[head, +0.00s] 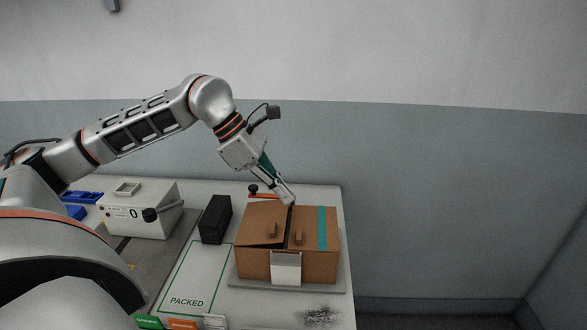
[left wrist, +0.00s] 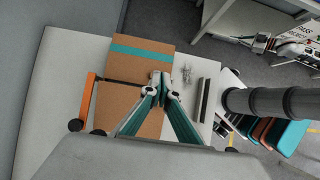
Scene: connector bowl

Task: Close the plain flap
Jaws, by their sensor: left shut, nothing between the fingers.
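A brown cardboard box (head: 262,268) stands on a grey board at the table's right end. Its plain flap (head: 258,220) is the left one, with a small brown tab. It lies nearly flat, with a dark gap along its inner edge. The flap with a teal stripe (head: 329,228) lies on the right; both flaps also show in the left wrist view, plain (left wrist: 118,98) and striped (left wrist: 147,47). My left gripper (head: 291,201) is shut and empty at the box's back edge, near the seam; whether it touches is unclear. An arm, likely my right, shows small in the left wrist view.
A black block (head: 216,219) stands left of the box, beside a green PACKED outline (head: 187,301). A white device with a lever (head: 140,211) is farther left. A black-knobbed orange bar (head: 264,194) lies behind the box. Coloured cards stand at the front.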

